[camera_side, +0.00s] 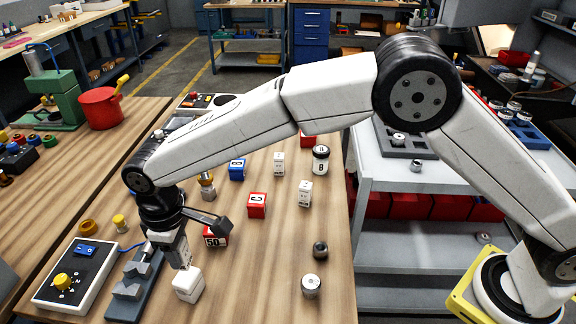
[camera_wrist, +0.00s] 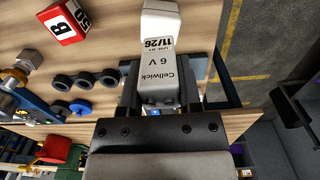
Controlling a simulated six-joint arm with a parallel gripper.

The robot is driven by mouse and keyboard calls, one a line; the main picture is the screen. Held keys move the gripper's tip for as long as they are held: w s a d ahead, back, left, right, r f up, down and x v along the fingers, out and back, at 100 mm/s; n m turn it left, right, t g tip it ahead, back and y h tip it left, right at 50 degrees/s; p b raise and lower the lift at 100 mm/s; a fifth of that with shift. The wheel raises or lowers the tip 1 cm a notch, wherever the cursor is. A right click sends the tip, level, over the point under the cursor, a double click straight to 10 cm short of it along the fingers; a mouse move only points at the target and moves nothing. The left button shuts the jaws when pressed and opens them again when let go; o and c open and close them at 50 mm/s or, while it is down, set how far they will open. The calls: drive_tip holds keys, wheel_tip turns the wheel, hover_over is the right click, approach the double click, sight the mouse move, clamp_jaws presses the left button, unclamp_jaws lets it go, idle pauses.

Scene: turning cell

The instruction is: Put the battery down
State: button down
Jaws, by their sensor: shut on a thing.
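The battery (camera_wrist: 158,70) is a pale grey and white block lettered "Cellwick 6 V". It is between the dark fingers of my gripper (camera_wrist: 165,98) in the wrist view, and the fingers are shut on it. I cannot tell whether that end touches the bench top. The part of the battery between the fingers is partly hidden.
A grey stepped fixture (camera_side: 134,284) and a control box with a yellow knob (camera_side: 76,276) are close on the left. A red "50" block (camera_side: 215,237) stands just behind my gripper. A dark ball (camera_side: 320,250) and a white-topped cylinder (camera_side: 311,286) are to the right, with bare wood between.

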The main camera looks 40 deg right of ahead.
drive_tip(key=shift+w+a+f, duration=0.15)
drive_tip(key=shift+w+f, duration=0.05)
drive_tip(key=shift+f, duration=1.65)
drive_tip(key=shift+f, duration=0.1)
drive_tip(key=shift+c, duration=1.4)
unclamp_jaws()
wheel_tip(320, 180, up, 12)
drive_tip(key=shift+r, duration=0.15)
